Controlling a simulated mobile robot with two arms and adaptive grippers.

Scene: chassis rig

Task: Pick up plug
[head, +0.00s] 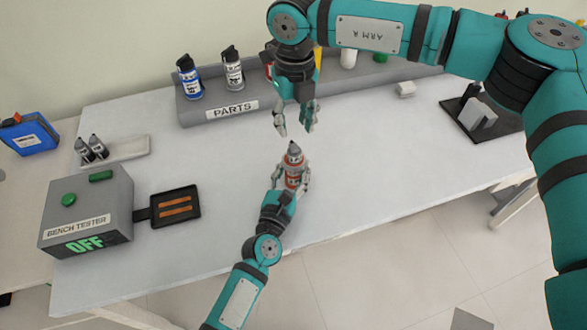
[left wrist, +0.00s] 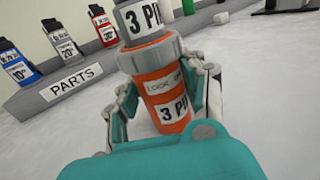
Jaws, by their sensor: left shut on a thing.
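My left gripper (head: 291,186) is shut around an orange connector (head: 292,172) marked "3 PIN", which stands upright near the front middle of the table. In the left wrist view its fingers (left wrist: 168,105) press on both sides of the orange body (left wrist: 163,88). A grey plug (head: 293,152) with a white "3 PIN" label sits on top of the orange body, with a grey ring between them; it also shows in the left wrist view (left wrist: 143,22). My right gripper (head: 294,124) points down just above the plug. Its fingers are apart and nothing is between them.
A parts rack (head: 222,113) at the back holds several coloured bottle-like parts. A bench tester (head: 88,212) reading "OFF", with a black pad (head: 176,206), stands at left. A white tray (head: 125,150) holds two grey plugs. A black stand (head: 500,124) is at right. The table's middle right is clear.

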